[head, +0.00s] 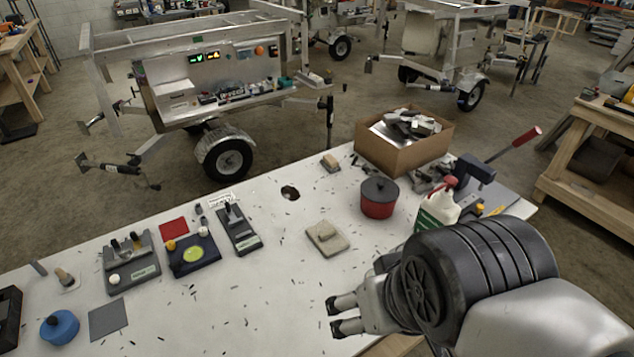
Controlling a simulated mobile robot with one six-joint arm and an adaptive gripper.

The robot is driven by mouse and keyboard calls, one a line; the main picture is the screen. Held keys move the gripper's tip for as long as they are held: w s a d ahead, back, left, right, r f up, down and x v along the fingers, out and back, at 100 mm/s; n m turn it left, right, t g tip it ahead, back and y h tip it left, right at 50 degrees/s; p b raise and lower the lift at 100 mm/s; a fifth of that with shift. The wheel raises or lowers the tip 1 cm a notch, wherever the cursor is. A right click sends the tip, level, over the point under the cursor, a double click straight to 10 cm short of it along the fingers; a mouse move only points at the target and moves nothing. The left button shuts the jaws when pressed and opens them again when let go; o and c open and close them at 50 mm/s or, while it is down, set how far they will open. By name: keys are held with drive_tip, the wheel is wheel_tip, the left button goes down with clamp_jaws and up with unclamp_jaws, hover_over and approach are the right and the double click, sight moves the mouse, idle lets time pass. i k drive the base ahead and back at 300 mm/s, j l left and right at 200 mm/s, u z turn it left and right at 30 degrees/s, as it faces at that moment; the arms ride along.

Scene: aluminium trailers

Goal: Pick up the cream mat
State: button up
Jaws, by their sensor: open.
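The cream mat (316,246) lies flat on the white table in the head view, right of the middle. The gripper does not touch the mat.
A red pot with a dark lid (378,203), a white bottle (438,210) and a cardboard box (392,155) stand right of and behind the mat. Left are a grey device (240,236), a navy tray (207,259) and a blue round container (60,327). Small dark scraps litter the table (230,310).

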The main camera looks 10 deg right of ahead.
sight(327, 238)
drive_tip(key=i+l, duration=0.2)
drive_tip(key=l, duration=0.2)
drive_tip(key=i+l+u, duration=0.1)
drive_tip(key=l, duration=0.25)
drive_tip(key=i+l, duration=0.25)
drive_tip(key=l, duration=0.15)
